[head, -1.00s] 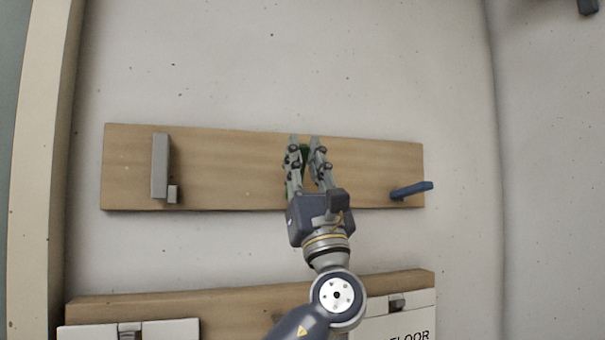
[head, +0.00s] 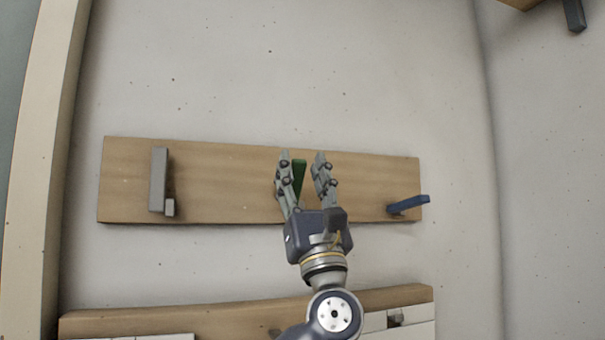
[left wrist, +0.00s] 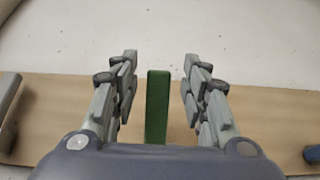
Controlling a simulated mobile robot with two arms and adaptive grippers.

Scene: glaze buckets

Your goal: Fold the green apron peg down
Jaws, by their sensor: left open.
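The green apron peg (head: 299,176) is upright against the middle of a wooden board (head: 230,185) on the wall. In the left wrist view the green peg (left wrist: 157,105) stands between the two fingers, with a gap on each side. My left gripper (head: 303,158) is open around the peg and reaches up from below. In the left wrist view its fingers (left wrist: 160,70) are spread wide. The peg's lower end is hidden behind the gripper in the head view. My right gripper does not show.
A grey peg (head: 158,180) stands upright at the board's left, and a blue peg (head: 408,204) sticks out at its right. A lower board (head: 200,312) with white sheets runs below. The wall above is bare. A dark bracket (head: 574,14) shows at the top right.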

